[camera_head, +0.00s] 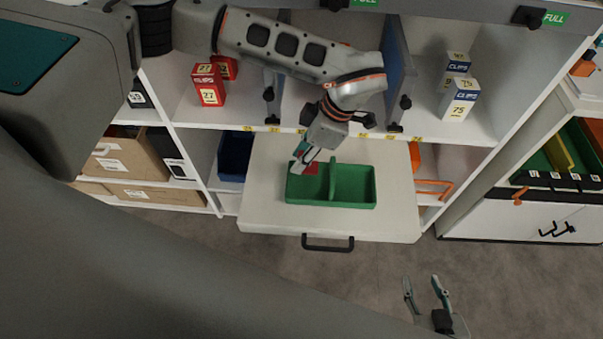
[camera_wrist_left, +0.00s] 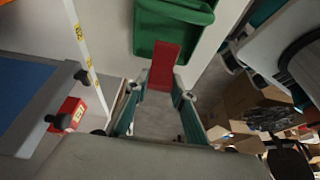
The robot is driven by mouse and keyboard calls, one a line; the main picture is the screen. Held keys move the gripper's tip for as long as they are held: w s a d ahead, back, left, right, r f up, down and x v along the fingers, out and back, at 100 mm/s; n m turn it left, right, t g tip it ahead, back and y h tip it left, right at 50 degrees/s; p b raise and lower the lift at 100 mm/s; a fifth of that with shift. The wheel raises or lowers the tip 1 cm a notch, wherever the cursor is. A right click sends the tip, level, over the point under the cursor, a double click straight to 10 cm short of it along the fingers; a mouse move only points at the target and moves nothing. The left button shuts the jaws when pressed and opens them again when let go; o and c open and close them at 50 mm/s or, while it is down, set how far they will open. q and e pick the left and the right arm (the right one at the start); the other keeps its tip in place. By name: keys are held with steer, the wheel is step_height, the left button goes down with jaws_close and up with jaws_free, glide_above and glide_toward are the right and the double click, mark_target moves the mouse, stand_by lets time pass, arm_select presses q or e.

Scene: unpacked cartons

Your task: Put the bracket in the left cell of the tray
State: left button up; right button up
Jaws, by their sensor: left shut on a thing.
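The red bracket (camera_head: 311,168) is between the fingers of my left gripper (camera_head: 303,158), at the left cell of the green tray (camera_head: 357,188). In the left wrist view, my left gripper (camera_wrist_left: 159,92) is shut on the near end of the flat red bracket (camera_wrist_left: 165,62). The bracket's far end overlaps the edge of the green tray (camera_wrist_left: 150,40). I cannot tell whether it touches the cell floor. A divider parts the tray into left and right cells; the right cell is empty. My right gripper (camera_head: 427,290) is open and empty at the bottom right.
The tray stands on a pulled-out white shelf board (camera_head: 265,215) with a black handle (camera_head: 328,243). Red cartons (camera_head: 208,86) and blue-white CLIPS cartons (camera_head: 459,98) stand on the shelf above. A blue bin (camera_head: 235,155) is left of the board. Grey uprights flank my left arm.

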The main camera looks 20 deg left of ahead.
arm_select(q)
step_height(320, 180, down, 4)
steer(key=shift+r, duration=0.25)
step_height(320, 180, down, 4)
steer(key=shift+r+b, duration=0.25)
steer(key=shift+b, duration=0.2)
steer(key=shift+f, duration=0.2)
steer(key=shift+f, duration=0.1)
steer(key=o, duration=0.9)
